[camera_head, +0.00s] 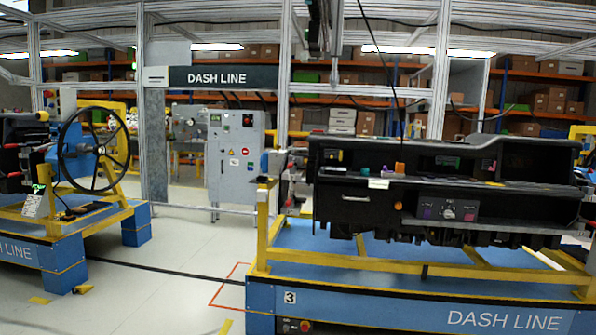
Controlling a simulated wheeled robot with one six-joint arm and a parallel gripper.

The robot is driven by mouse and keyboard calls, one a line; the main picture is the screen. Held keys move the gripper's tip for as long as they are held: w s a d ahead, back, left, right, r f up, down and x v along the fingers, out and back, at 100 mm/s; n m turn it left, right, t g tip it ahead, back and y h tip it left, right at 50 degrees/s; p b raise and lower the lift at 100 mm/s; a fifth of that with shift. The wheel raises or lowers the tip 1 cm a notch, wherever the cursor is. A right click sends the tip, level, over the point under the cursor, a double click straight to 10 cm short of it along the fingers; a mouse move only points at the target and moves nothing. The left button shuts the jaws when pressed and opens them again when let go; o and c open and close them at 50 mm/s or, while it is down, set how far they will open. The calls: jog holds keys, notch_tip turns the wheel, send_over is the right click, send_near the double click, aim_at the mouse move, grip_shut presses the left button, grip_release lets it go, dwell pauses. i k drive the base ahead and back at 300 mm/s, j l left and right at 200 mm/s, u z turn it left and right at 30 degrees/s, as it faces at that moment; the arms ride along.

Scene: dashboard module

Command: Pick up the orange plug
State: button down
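A small orange piece (400,167), which may be the orange plug, stands on the ledge of the black dashboard module (345,203) at the right. It is too small to make out its shape. A smaller orange spot also shows lower on the module's front face. My gripper is not in view, and nothing held by it shows.
The module rests on a yellow frame (400,268) over a blue base (375,312) marked DASH LINE. At left stands another blue station with a black steering wheel (94,148). A grey cabinet (235,158) stands behind. Pale floor (175,235) lies open between the stations.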

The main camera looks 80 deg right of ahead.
aim_at(400, 169)
jog(key=z, duration=3)
jog(key=i, duration=0.25)
